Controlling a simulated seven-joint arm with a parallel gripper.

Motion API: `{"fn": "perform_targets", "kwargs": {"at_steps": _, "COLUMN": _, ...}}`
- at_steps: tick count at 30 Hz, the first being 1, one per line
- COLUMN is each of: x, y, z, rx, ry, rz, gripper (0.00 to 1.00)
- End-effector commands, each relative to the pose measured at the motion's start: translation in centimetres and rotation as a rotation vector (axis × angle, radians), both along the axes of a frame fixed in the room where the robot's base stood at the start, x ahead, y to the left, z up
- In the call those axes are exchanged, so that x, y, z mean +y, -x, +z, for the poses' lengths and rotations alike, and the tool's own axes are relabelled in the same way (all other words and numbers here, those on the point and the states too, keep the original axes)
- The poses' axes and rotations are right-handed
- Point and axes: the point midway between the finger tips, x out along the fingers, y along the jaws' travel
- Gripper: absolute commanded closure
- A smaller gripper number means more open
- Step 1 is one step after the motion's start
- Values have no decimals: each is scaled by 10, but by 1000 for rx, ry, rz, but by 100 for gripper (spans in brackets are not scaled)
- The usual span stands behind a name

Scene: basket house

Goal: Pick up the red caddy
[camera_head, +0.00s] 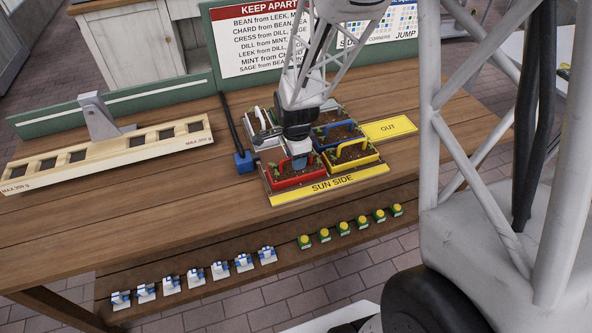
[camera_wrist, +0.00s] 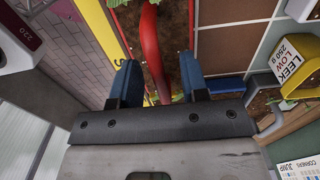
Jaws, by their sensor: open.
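The red caddy (camera_head: 296,182) sits at the front left of the caddy tray in the head view, behind the yellow SUN SIDE strip (camera_head: 328,185). It holds dark soil and green seedlings. My gripper (camera_head: 300,160) is low over it, pointing down and hiding part of it. In the wrist view my gripper (camera_wrist: 158,60) is open, with one blue finger on each side of the caddy's red handle (camera_wrist: 153,45). The handle runs between the fingers; I cannot tell whether either finger touches it. The red wall (camera_wrist: 128,18) and soil also show there.
A yellow caddy (camera_head: 352,153) stands close on the right, a blue caddy (camera_head: 338,133) behind, and a white caddy (camera_head: 260,135) at back left. A yellow OUT plate (camera_head: 388,129) lies right. A wooden slotted rack (camera_head: 105,155) is left. The front tabletop (camera_head: 190,215) is clear.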

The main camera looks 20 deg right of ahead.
Motion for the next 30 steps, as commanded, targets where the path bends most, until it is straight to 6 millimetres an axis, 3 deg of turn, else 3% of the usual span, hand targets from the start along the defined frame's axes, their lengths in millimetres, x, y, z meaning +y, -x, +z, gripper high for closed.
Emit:
{"fn": "perform_targets", "kwargs": {"at_steps": 4, "x": 0, "y": 0, "z": 0, "rx": 0, "ry": 0, "rz": 0, "gripper": 59}}
{"fn": "perform_targets", "kwargs": {"at_steps": 12, "x": 0, "y": 0, "z": 0, "rx": 0, "ry": 0, "rz": 0, "gripper": 100}}
{"fn": "perform_targets", "kwargs": {"at_steps": 30, "x": 0, "y": 0, "z": 3, "rx": -1, "ry": 0, "rz": 0, "gripper": 100}}
